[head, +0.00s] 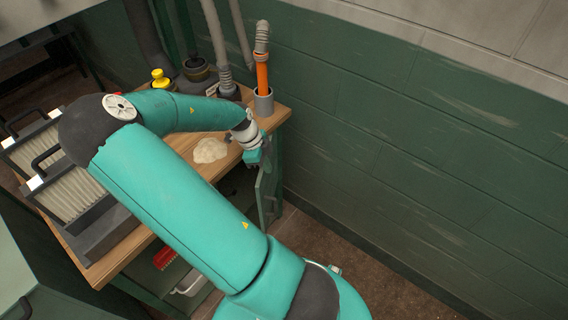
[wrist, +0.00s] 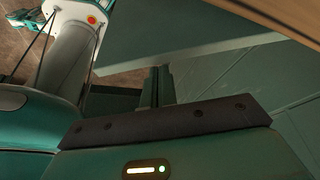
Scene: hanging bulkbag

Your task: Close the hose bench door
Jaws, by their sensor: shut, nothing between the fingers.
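The hose bench (head: 122,247) has a wooden top and a green cabinet below. Its door (head: 268,192) is a narrow green panel standing open at the bench's right end, seen nearly edge-on. The cabinet interior shows beside it. My gripper (head: 256,160) is at the upper part of the door, just off the bench's front edge. In the wrist view its shut fingers (wrist: 156,87) point toward a green panel (wrist: 185,40), probably the door. I cannot tell whether they touch it. The door's hinge side is hidden.
A pale powder heap (head: 209,150), a grey holder (head: 263,103) with an orange-ended hose, and pleated filters (head: 70,190) are on the bench. A red item (head: 164,257) and a white bin (head: 190,284) sit inside below. A green wall (head: 430,170) bounds the right; floor before it is clear.

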